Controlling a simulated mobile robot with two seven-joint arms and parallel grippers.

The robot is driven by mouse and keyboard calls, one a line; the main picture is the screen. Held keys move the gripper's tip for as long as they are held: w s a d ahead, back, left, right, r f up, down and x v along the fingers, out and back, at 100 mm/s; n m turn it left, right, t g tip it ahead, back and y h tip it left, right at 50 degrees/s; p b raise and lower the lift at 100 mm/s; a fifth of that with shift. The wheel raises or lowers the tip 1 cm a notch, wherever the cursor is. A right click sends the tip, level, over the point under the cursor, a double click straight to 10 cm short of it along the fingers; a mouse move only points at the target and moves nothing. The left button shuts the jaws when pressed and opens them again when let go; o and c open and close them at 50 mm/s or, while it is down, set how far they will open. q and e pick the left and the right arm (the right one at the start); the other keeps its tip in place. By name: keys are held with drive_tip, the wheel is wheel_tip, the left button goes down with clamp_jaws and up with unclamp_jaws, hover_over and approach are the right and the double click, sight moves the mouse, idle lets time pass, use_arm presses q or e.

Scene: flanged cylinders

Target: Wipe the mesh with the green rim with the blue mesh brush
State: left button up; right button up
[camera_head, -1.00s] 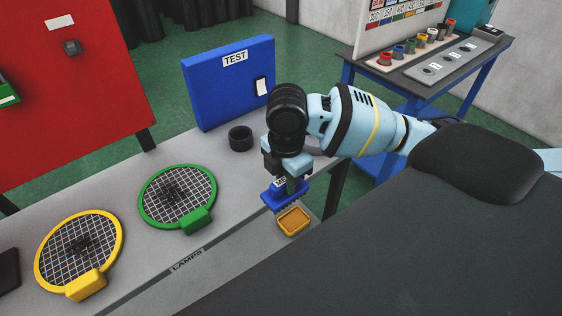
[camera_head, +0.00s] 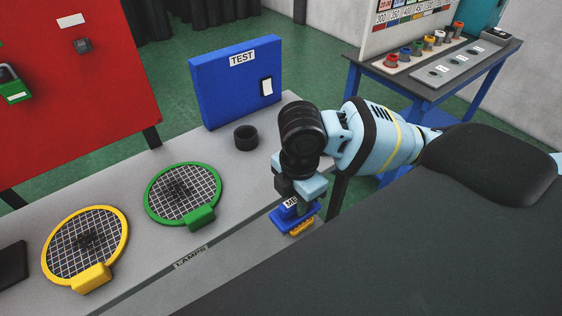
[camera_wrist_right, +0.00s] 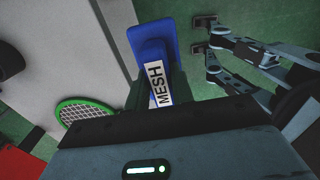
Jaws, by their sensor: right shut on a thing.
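The mesh with the green rim (camera_head: 205,217) lies flat on the grey bench, with a dark smudge at the middle of its grid. Part of its green rim also shows in the right wrist view (camera_wrist_right: 84,105). My right gripper (camera_head: 295,199) is shut on the blue mesh brush (camera_head: 287,222), which carries a label reading MESH in the right wrist view (camera_wrist_right: 152,35). The brush is at the bench's right end, to the right of the green-rimmed mesh and apart from it. My left gripper is not in view.
A yellow-rimmed mesh (camera_head: 91,279) lies left of the green one. A black ring (camera_head: 246,138) and a blue TEST box (camera_head: 238,83) stand behind. The bench between brush and green mesh is clear.

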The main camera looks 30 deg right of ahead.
drive_tip(key=m, duration=0.1)
drive_tip(key=w+m, duration=0.1)
drive_tip(key=m, duration=0.2)
drive_tip(key=shift+w+a+r+m, duration=0.15)
drive_tip(key=shift+a+r+m, duration=0.25)
drive_tip(key=m, duration=0.2)
drive_tip(key=w+m, duration=0.1)
drive_tip(key=shift+a+r+m, duration=0.25)
drive_tip(key=shift+m, duration=0.15)
drive_tip(key=m, duration=0.3)
drive_tip(key=w+a+r+m, duration=0.1)
drive_tip(key=m, duration=0.2)
drive_tip(key=w+m, duration=0.1)
drive_tip(key=m, duration=0.3)
drive_tip(key=shift+a+r, duration=0.2)
drive_tip(key=shift+r, duration=0.15)
drive_tip(key=shift+w+a, duration=0.1)
drive_tip(key=shift+w, duration=0.05)
